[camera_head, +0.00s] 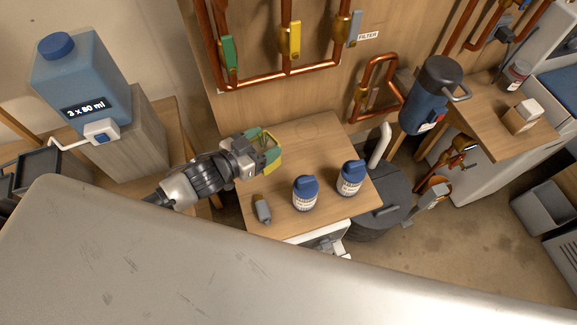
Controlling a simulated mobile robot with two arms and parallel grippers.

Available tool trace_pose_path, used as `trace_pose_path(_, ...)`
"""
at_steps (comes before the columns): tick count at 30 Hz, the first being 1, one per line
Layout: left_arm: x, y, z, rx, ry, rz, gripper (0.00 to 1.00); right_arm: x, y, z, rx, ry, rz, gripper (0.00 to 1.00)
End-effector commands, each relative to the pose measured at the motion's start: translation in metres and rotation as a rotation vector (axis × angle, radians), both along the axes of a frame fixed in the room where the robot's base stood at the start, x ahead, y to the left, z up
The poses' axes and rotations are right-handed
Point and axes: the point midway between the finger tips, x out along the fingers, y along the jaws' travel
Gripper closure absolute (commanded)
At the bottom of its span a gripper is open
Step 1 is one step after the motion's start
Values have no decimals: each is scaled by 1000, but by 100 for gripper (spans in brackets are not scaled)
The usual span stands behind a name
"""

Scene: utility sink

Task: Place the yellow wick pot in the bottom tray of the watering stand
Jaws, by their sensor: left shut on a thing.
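My left gripper (262,154) reaches in from the left over the small wooden table. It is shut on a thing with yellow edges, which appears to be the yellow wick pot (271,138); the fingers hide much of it. The watering stand appears to be at the left: a blue tank (85,85) marked "3 x 80 ml" sits on a wooden block, with a tap and pale spout at its front. Dark trays (40,165) stand below the spout at the left edge. I cannot tell which is the bottom tray. My right gripper is not in view.
The wooden table (325,143) holds two blue-capped bottles (305,193) (351,178) and a small grey-and-brown item (262,209). Copper pipes with coloured valve handles (294,40) run along the back panel. A dark lidded bin (385,190) stands right of the table.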

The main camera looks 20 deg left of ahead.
Motion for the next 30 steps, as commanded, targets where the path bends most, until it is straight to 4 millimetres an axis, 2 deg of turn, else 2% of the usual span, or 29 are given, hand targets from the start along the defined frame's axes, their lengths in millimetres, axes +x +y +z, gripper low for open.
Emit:
trace_pose_path(3,0,-1,-24,-4,3,2,66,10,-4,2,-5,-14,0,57)
trace_pose_path(8,0,-1,-42,-2,0,1,66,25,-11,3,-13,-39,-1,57)
trace_pose_path(17,0,-1,-81,-3,1,3,66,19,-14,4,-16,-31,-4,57)
trace_pose_path(30,0,-1,-89,-2,-1,0,66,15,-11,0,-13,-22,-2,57)
